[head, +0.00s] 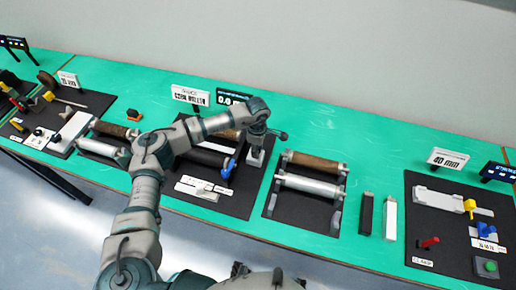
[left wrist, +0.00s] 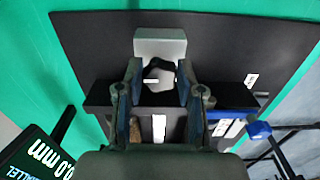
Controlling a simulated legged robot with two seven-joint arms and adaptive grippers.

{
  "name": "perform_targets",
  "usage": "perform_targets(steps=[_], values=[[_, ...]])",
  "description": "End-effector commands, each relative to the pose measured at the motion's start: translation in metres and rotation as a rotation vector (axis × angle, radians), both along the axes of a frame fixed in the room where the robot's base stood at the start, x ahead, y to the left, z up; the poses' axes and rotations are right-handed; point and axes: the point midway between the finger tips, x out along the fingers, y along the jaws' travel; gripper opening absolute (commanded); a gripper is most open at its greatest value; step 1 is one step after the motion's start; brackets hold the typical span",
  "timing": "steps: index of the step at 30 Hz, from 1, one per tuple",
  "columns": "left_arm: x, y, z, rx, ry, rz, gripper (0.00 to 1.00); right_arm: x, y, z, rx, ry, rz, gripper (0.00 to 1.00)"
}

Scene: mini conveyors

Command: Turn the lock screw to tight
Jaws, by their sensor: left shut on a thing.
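The lock screw shows in the left wrist view as a grey six-sided knob (left wrist: 158,78) with a short white mark across it. It sits in front of a pale block (left wrist: 160,42) on a dark board. My left gripper (left wrist: 158,86) is shut on the knob, one blue-lined finger on each side. In the head view the left gripper (head: 257,142) points down at the pale block (head: 256,157) at the right end of the middle roller station (head: 239,204); the knob is hidden there. My right gripper is in neither view.
A display reading 0.0 mm (head: 234,98) and a white sign (head: 190,96) stand behind this station. A blue part (head: 227,168) is near its rollers. A separate roller board (head: 303,213) stands to the right, then two bars (head: 390,217) and a 40 mm station (head: 436,255).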

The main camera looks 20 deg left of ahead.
Motion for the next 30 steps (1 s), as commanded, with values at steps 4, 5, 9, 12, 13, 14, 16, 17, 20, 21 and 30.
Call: perform_targets(steps=[4,5,9,12,13,14,16,17,20,21,30], values=[[0.002,0.003,0.002,0.004,-0.007,0.004,0.57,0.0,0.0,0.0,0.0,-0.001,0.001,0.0],[0.002,0.002,0.002,0.003,-0.006,0.003,0.62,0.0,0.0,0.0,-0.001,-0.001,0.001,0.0],[0.002,0.001,0.002,0.002,-0.005,0.003,0.62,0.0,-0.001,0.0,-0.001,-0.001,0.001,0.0],[0.001,0.001,0.001,0.002,-0.004,0.002,0.62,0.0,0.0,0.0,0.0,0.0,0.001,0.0],[0.001,0.001,0.001,0.002,-0.004,0.002,0.62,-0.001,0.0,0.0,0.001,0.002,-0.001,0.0],[0.001,0.001,0.002,0.002,-0.004,0.002,0.62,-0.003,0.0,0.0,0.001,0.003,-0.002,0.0],[0.002,0.001,0.006,0.002,-0.005,0.002,0.62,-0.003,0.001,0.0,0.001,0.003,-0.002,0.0],[0.002,0.001,0.009,0.002,-0.005,0.002,0.62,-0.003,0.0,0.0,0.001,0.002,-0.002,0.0],[0.002,0.001,0.026,0.001,-0.008,0.002,0.62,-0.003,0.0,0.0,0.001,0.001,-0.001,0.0],[0.002,0.001,0.034,0.002,-0.007,0.002,0.62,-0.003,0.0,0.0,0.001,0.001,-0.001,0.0],[0.003,0.002,0.098,0.0,-0.006,0.003,0.62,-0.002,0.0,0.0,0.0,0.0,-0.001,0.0]])
